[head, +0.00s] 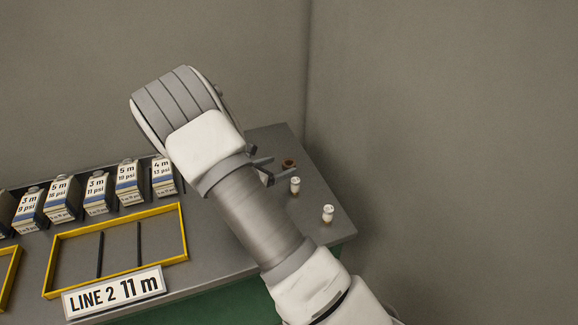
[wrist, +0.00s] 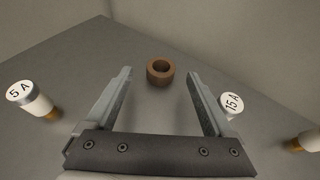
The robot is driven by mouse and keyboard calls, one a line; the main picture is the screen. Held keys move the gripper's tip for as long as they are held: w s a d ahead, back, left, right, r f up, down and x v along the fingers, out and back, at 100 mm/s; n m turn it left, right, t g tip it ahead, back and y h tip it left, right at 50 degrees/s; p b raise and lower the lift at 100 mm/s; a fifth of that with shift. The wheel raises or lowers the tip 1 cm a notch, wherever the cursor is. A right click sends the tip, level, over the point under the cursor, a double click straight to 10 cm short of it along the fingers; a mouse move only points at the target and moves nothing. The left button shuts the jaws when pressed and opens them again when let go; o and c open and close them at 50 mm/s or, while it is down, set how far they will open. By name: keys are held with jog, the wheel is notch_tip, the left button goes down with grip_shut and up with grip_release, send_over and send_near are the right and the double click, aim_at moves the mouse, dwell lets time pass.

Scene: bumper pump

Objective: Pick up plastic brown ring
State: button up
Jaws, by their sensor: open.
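The brown ring (wrist: 160,72) sits on the grey tabletop, ahead of my gripper and between the lines of its two fingers in the wrist view. In the head view the ring (head: 289,164) is near the back right of the table, just beyond the fingers. My gripper (wrist: 160,88) is open and empty, its fingers spread wider than the ring. It also shows in the head view (head: 270,170), partly hidden by my arm. I cannot tell the exact height of the fingers above the table.
A white 5 A fuse (wrist: 28,97) stands left of the fingers and a 15 A fuse (wrist: 231,104) is close by the right finger. Another capped piece (wrist: 305,141) is at the far right. Labelled boxes (head: 97,193) and a yellow-framed tray (head: 186,232) are at left. Walls rise behind.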

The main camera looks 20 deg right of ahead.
aim_at(291, 161)
jog(key=x, duration=0.4)
jog(key=shift+d+f, duration=0.2)
jog(key=shift+f, duration=0.05)
jog(key=c, duration=1.4)
jog(key=shift+r, duration=0.2)
